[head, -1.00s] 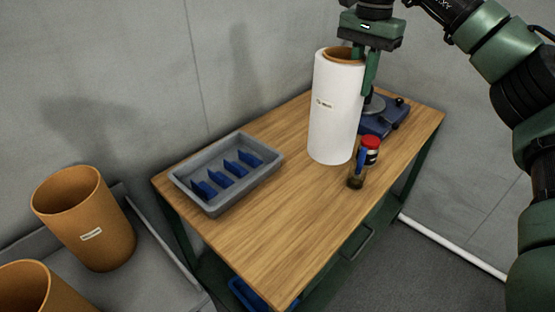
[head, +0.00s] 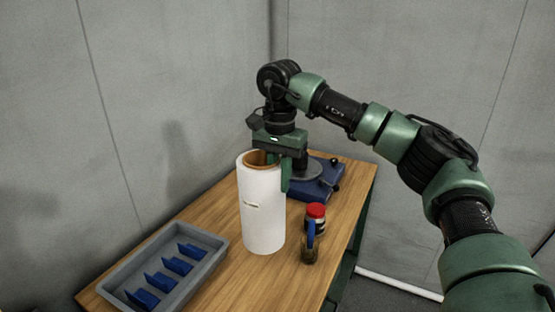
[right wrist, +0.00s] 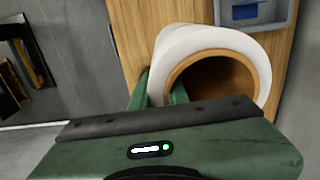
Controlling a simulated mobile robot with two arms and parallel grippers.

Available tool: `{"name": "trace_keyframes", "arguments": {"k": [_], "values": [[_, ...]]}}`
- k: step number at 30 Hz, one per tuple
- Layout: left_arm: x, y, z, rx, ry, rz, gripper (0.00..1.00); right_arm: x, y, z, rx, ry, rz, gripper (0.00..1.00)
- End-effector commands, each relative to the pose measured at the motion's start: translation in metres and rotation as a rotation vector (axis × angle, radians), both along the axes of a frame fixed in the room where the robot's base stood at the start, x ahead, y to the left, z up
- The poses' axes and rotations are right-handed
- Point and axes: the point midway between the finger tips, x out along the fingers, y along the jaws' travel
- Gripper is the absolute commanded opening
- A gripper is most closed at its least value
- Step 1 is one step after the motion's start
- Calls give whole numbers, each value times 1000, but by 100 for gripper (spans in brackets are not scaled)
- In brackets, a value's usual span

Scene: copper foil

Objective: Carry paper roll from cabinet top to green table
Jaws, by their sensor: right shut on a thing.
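The white paper roll (head: 262,215) with its brown core stands upright in the head view, at the wooden tabletop. I cannot tell whether its base touches the wood. My right gripper (head: 276,172) comes down from above and is shut on the roll's upper rim, at its right side. In the right wrist view, the fingers (right wrist: 160,88) straddle the wall of the roll (right wrist: 205,40), and the hollow core faces the camera. The table (head: 213,205) has a wooden top and a green frame. My left gripper is not in view.
A grey tray (head: 117,273) with several blue pieces lies at the left. A red-lidded jar (head: 315,212) and a blue-handled item (head: 310,245) stand just right of the roll. A blue device (head: 313,185) with a round plate lies behind. Grey walls border the table.

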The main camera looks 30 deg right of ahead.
Motion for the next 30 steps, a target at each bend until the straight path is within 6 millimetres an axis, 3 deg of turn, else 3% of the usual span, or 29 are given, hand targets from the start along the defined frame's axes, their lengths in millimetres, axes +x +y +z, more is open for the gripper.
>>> {"name": "trace_keyframes", "arguments": {"k": [9,17,25,30], "values": [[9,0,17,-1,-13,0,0,0,0,-57,3,-4,-1,0],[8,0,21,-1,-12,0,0,1,1,-76,3,-7,-1,0],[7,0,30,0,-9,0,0,1,1,-109,3,-4,-1,0],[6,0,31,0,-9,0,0,1,1,-115,3,-7,-1,0]]}}
